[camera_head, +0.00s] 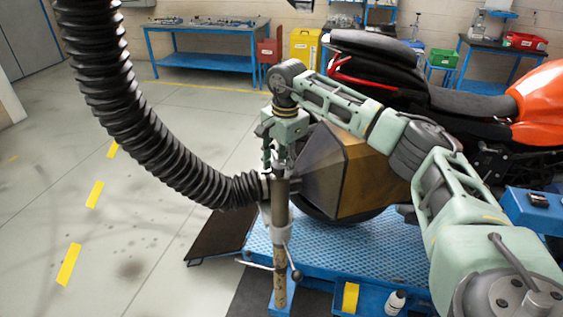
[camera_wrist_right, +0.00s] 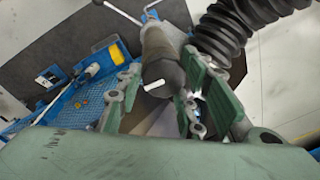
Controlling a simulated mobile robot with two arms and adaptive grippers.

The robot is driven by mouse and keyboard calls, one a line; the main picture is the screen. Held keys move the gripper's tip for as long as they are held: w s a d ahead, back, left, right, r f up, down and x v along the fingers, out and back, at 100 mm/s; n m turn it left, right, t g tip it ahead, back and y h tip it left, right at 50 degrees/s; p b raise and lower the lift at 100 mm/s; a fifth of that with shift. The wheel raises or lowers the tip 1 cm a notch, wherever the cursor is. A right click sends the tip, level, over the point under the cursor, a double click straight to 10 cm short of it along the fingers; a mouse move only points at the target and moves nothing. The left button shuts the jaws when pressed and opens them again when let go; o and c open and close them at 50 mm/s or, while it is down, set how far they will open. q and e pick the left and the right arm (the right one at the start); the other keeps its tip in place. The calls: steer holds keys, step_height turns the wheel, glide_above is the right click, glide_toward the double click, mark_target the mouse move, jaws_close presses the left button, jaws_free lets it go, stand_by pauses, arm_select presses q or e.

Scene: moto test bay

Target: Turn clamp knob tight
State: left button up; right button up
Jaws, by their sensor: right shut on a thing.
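An upright metal stand post (camera_head: 281,225) stands at the end of a thick black hose (camera_head: 150,140), next to a dark and tan funnel-shaped hood (camera_head: 355,175). My right gripper (camera_head: 279,163) points down over the post's top and is shut on it. In the right wrist view the fingers (camera_wrist_right: 158,100) lie on both sides of the dark cylindrical post top (camera_wrist_right: 163,65), where a small white pin shows. A thin crossbar handle with a ball end (camera_head: 295,275) is lower on the post. I cannot tell a separate clamp knob between the fingers. My left gripper is not in view.
A motorcycle (camera_head: 470,100) stands behind my right arm, over a blue lift platform (camera_head: 330,250). A small bottle (camera_head: 395,302) is near the platform's front. Blue workbenches (camera_head: 205,62) line the back wall. The floor at the left is clear.

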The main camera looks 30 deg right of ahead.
steer(key=shift+c, duration=0.8)
steer(key=shift+s+f, duration=0.1)
steer(key=shift+m, duration=0.5)
steer(key=m+b, duration=0.1)
steer(key=m, duration=0.2)
steer(key=shift+f, duration=0.1)
steer(key=m, duration=0.6)
steer(key=shift+a+h+b, duration=0.25)
steer(key=shift+h+b, duration=0.15)
steer(key=m, duration=0.5)
steer(key=shift+a+m+g, duration=0.15)
steer(key=shift+m+g, duration=0.15)
steer(key=shift+g, duration=0.1)
steer(key=m, duration=0.4)
steer(key=shift+w+m, duration=0.25)
steer(key=shift+m, duration=0.15)
steer(key=shift+f, duration=0.1)
steer(key=shift+a, duration=0.1)
